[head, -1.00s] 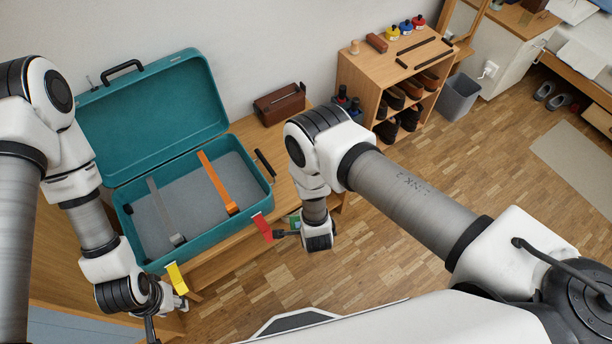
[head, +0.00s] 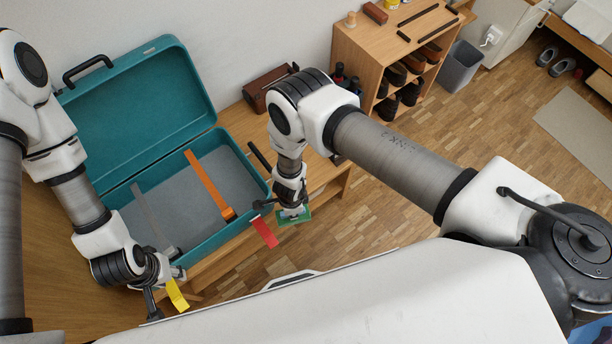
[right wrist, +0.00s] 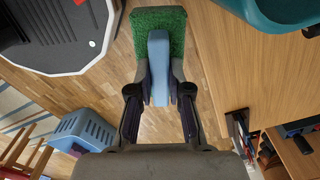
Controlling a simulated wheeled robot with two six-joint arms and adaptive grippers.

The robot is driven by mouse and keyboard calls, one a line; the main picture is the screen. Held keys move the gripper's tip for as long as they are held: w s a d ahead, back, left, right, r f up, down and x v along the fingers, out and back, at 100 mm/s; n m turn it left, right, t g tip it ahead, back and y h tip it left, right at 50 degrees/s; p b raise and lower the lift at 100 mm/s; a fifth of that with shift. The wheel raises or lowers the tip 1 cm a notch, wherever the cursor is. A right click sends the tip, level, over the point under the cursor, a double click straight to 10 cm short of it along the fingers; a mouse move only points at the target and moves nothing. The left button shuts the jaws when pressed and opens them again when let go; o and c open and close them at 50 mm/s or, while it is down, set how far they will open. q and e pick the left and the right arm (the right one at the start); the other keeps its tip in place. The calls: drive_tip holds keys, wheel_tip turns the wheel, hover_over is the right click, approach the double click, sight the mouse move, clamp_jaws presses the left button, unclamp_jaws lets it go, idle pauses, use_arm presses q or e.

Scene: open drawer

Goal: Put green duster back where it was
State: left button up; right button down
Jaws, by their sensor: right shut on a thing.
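The green duster (right wrist: 158,30) has a green bristly pad and a blue handle. My right gripper (right wrist: 160,98) is shut on the blue handle, with the pad beyond the fingertips. In the head view the green duster (head: 294,218) shows below my right gripper (head: 291,205), in front of the wooden bench and right of the red strip. My left gripper (head: 168,285) is at the near left corner of the teal suitcase, close to a yellow strip (head: 177,296). I cannot tell whether its fingers are apart or whether it touches the strip.
The open teal suitcase (head: 232,231) lies on a wooden bench (head: 322,172), with orange and grey straps inside. A red strip (head: 264,232) hangs at its front. A brown case (head: 268,84) sits behind. A shoe shelf (head: 350,50) and grey bin (head: 463,62) stand right.

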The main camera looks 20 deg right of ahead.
drive_tip(key=w+d+b, duration=0.2)
drive_tip(key=w+b, duration=0.2)
drive_tip(key=b, duration=0.3)
drive_tip(key=w+d+f+b, duration=0.1)
drive_tip(key=w+d+b, duration=0.2)
drive_tip(key=b, duration=0.5)
drive_tip(key=w+d+b, duration=0.3)
drive_tip(key=w+b, duration=0.2)
drive_tip(key=b, duration=0.3)
drive_tip(key=shift+w+d+f, duration=0.25)
drive_tip(key=shift+f, duration=0.05)
drive_tip(key=f, duration=0.2)
drive_tip(key=shift+w+d+f, duration=0.25)
drive_tip(key=shift+f, duration=0.45)
drive_tip(key=c, duration=1.1)
unclamp_jaws()
wheel_tip(320, 180, up, 12)
drive_tip(key=shift+p, duration=0.4)
